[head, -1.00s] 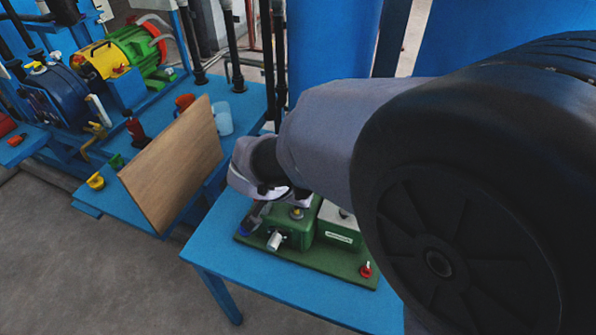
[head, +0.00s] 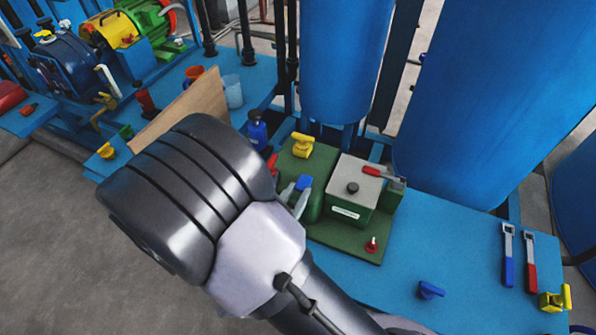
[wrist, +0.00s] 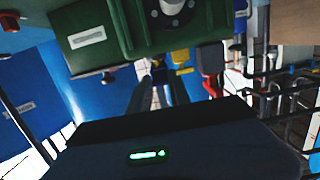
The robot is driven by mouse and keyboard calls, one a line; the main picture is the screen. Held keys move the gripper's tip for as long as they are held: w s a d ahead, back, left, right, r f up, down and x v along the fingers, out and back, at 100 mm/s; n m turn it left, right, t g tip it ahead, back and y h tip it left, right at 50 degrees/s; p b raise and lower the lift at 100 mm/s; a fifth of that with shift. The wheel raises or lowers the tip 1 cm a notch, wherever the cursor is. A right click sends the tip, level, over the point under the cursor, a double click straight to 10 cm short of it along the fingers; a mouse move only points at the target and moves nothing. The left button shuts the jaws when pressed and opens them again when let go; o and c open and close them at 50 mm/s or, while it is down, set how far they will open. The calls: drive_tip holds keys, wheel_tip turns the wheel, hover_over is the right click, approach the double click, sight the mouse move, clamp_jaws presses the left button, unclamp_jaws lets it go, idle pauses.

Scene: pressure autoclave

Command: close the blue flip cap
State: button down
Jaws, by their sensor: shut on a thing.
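The blue flip cap (head: 304,182) shows in the head view at the left side of a green machine (head: 324,204). My gripper (head: 296,197) reaches up to it, with pale grey fingertips beside and just below the blue piece. The fingers appear closed on the cap, though my wrist hides part of the contact. The cap's hinge and exact angle cannot be made out.
The machine stands on a blue table (head: 462,246). Near it are a yellow valve handle (head: 302,146), a red-handled lever (head: 373,171), a red knob (head: 371,245) and a dark blue bottle (head: 257,132). A wooden board (head: 196,104) stands to the left. Blue tanks rise behind.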

drive_tip(key=shift+f+t+h, duration=0.3)
drive_tip(key=shift+f+t, duration=0.35)
drive_tip(key=shift+t, duration=0.35)
drive_tip(key=c, duration=1.2)
unclamp_jaws()
drive_tip(key=p+v, duration=0.4)
drive_tip(key=v, duration=1.3)
drive_tip(key=shift+s+f, duration=0.2)
drive_tip(key=shift+f, duration=0.15)
